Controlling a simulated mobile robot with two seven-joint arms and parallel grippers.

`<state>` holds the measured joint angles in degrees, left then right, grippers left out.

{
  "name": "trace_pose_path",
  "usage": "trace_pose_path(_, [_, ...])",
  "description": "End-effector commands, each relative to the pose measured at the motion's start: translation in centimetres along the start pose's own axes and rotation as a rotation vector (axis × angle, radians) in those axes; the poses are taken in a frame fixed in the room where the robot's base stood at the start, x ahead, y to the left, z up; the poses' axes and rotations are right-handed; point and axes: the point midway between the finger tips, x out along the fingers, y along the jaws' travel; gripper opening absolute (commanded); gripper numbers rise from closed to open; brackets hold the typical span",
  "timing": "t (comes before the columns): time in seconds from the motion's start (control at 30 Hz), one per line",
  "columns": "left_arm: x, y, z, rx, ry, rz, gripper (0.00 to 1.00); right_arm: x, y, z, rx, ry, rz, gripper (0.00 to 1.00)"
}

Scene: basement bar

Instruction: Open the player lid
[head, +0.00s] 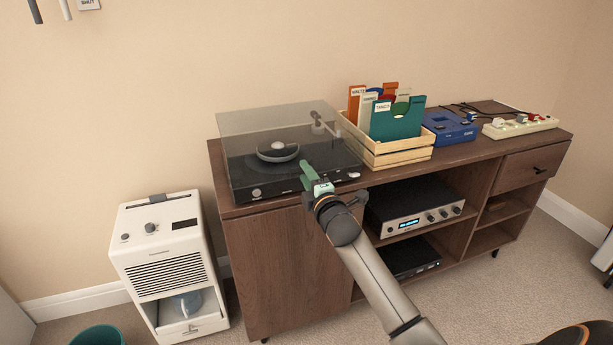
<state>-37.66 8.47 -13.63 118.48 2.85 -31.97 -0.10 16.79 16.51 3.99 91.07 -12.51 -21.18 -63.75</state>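The record player (256,192) stands on the left of the wooden cabinet, with a dark base, a platter and a tonearm. Its lid (262,119) is smoky and see-through; the platter and tonearm show through or below it. I cannot tell whether the lid is fully down. My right gripper (310,177) has green fingers and is at the player's front edge, right of its middle. Its fingertips overlap the front of the player in the picture; contact with the lid is unclear. I cannot make out the gap between its fingers. My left gripper is not in view.
A wooden crate (403,156) with record sleeves stands close to the player's right. A blue device (450,127) and a cream device (520,124) are farther right. An amplifier (415,208) sits on the shelf below. A white appliance (172,262) stands on the floor left of the cabinet.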

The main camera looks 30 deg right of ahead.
Motion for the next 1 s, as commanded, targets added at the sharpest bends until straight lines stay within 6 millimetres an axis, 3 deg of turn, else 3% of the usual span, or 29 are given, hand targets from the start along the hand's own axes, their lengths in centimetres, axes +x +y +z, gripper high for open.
trace_pose_path(0.13, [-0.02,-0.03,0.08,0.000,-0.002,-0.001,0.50,-0.01,0.00,0.01,0.000,0.000,0.000,0.38])
trace_pose_path(0.47, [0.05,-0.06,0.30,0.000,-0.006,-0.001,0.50,-0.03,-0.02,0.01,0.000,0.000,-0.001,0.00])
trace_pose_path(1.0, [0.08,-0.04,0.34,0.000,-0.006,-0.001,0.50,-0.04,-0.03,0.01,0.001,0.000,-0.001,0.00])
